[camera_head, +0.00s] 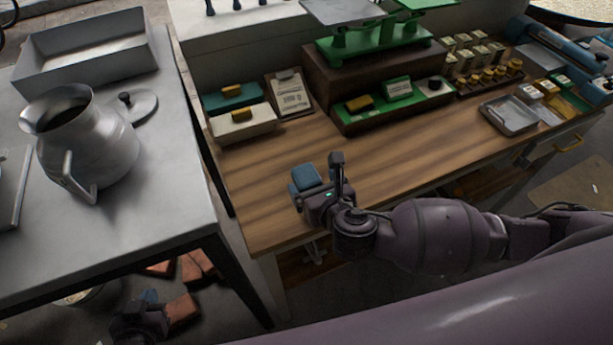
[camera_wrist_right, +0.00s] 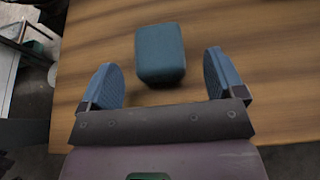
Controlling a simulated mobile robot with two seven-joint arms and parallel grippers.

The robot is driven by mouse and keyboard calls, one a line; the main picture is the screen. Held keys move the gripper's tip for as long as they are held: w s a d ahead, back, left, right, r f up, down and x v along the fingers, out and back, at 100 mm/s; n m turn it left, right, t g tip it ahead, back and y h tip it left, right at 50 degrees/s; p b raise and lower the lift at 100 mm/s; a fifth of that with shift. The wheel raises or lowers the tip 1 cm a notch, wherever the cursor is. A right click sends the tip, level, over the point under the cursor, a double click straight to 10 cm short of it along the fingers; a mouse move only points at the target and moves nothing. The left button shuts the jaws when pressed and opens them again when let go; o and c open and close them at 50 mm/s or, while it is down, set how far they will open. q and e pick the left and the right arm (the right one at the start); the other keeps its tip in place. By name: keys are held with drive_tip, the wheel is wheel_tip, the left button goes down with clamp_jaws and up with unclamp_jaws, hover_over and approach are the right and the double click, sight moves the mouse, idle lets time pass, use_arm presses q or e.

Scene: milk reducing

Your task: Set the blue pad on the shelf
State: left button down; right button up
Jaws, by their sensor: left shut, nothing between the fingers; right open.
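The blue pad (camera_head: 305,177) is a small rounded block on the wooden worktop, near its front left part. It also shows in the right wrist view (camera_wrist_right: 160,53). My right gripper (camera_head: 320,186) is open right by the pad. In the wrist view the pad lies ahead of and between the spread blue-faced fingers (camera_wrist_right: 164,80), with gaps on both sides. My left gripper (camera_head: 148,299) is low at the bottom left, below the metal table's edge, and is shut and empty. A wooden lower shelf (camera_head: 298,268) shows partly under the worktop, mostly hidden by my right arm.
A metal table (camera_head: 165,195) at left carries a milk can (camera_head: 85,145), a lid (camera_head: 137,105) and a tray (camera_head: 85,50). Green scales (camera_head: 375,40), boxes and a small metal tray (camera_head: 508,115) stand along the worktop's back and right. The worktop's middle is clear. Reddish bricks (camera_head: 183,310) lie below left.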

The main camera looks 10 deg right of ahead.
sight(310, 180)
drive_tip(key=shift+x, duration=1.8)
drive_tip(key=shift+a, duration=0.1)
drive_tip(key=shift+c, duration=0.4)
drive_tip(key=c, duration=1)
